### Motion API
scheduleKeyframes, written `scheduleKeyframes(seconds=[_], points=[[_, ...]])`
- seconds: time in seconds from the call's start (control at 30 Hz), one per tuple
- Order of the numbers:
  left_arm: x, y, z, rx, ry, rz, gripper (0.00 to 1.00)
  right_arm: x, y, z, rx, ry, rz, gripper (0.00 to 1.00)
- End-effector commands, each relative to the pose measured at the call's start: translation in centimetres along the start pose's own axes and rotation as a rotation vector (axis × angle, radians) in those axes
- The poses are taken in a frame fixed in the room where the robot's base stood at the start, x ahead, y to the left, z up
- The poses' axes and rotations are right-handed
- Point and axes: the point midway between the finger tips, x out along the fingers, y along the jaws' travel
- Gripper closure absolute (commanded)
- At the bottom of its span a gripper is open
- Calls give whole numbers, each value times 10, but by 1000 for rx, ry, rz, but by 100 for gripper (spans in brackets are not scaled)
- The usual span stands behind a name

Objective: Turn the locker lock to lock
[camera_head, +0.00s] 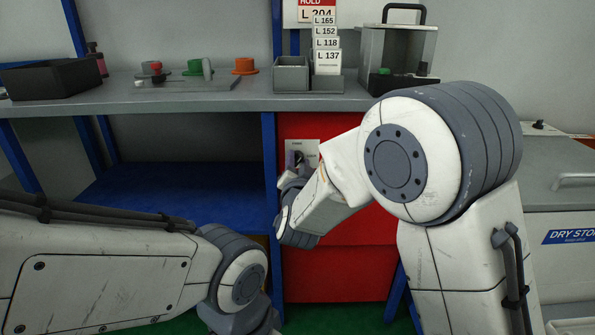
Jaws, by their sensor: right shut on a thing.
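The red locker (340,272) stands under the right part of the grey bench. Its lock (301,152) sits on a pale plate near the locker's upper left, with a small dark part showing. My right gripper (296,163) is at the lock, shut on it; the fingers are small and partly hidden by my own wrist. The lock's exact angle is too small to read. My left arm comes in low from the left, and its gripper is out of view below the frame.
The grey bench (220,102) holds a black bin (52,80), coloured knobs, a grey box (291,75), label cards (327,60) and a clear case (398,50). A blue shelf (170,190) lies left of the locker. A blue post (270,165) borders the locker.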

Motion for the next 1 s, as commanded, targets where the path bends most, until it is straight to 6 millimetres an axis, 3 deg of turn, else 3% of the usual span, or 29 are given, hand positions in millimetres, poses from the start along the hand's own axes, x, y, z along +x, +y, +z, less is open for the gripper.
scheduleKeyframes(seconds=[0.03, 0.6, 1.0], points=[[10, -1, 0, 0, 0, 0, 56, 0, 2, 3, 48, 3, -1, 100], [70, -5, 4, 0, 0, 0, 56, 0, 5, 4, 587, 3, -2, 100], [102, -7, 5, 0, 0, 0, 56, 0, 6, 3, 877, 2, -1, 100]])
